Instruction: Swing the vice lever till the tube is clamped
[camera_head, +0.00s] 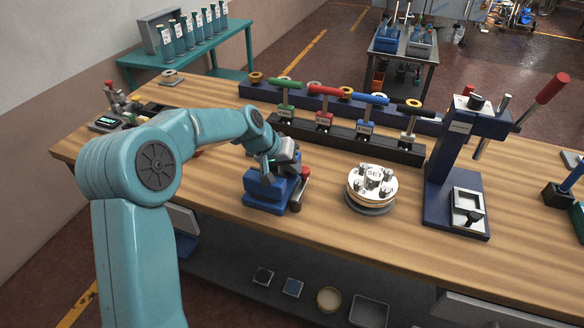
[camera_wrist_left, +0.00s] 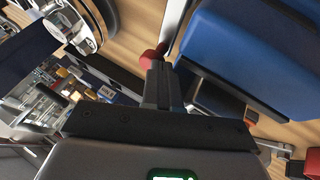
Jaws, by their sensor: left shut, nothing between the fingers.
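The blue vice (camera_head: 268,192) sits on the wooden bench in front of my left arm; its blue body also fills the right of the left wrist view (camera_wrist_left: 262,55). Its lever (camera_head: 299,190) is a metal rod with a red knob, at the vice's right side. In the left wrist view the red knob (camera_wrist_left: 152,57) shows just beyond the fingertips; I cannot tell if they touch. My left gripper (camera_head: 281,158) is shut and empty, above the vice and close to the lever. The tube cannot be made out; my gripper hides the vice's top. My right gripper is out of view.
A round silver fixture (camera_head: 371,188) stands right of the vice. A dark blue press (camera_head: 458,150) with a red-handled lever stands farther right. A rack of coloured-handled tools (camera_head: 345,138) runs behind. Bare bench (camera_head: 330,235) lies in front.

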